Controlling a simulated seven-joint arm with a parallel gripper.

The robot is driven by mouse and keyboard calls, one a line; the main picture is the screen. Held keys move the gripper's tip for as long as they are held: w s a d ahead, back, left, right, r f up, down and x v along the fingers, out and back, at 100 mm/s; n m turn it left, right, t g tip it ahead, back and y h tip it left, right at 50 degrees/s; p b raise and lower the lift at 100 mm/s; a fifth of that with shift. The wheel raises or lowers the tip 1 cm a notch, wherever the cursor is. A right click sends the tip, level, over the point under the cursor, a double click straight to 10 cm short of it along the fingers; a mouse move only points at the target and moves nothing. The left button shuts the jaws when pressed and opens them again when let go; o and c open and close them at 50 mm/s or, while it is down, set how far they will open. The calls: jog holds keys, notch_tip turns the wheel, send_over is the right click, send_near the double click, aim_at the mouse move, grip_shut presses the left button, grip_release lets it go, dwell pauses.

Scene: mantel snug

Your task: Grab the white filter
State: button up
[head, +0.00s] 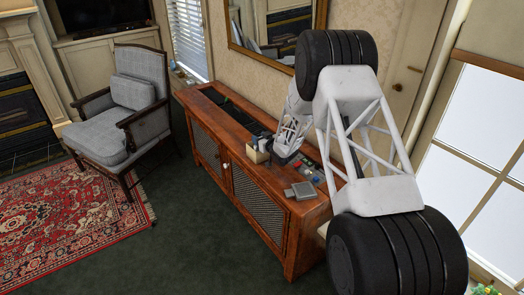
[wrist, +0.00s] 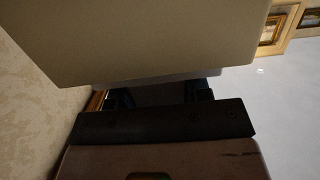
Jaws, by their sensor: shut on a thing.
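The white filter (head: 255,155) shows in the head view as a small pale, cream block over the front edge of the wooden cabinet, at the end of my arm. My gripper (head: 269,146) is shut on it. In the wrist view a large pale flat face of the filter (wrist: 130,40) fills the top, close to the camera. My gripper's dark fingers (wrist: 160,96) show beneath it, and the pale face hides their tips. I cannot tell whether the filter touches the cabinet top.
The wooden cabinet (head: 238,176) has a dark slatted strip toward its far end. A small grey box (head: 303,190) and several small items (head: 309,171) lie on its near end. A framed mirror (head: 270,30) hangs behind. A grey armchair (head: 130,95) stands to the left.

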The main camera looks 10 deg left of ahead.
jog(key=c, duration=0.3)
jog(key=shift+r, duration=0.1)
notch_tip(320, 180, up, 10)
dwell(0.7)
dwell(0.4)
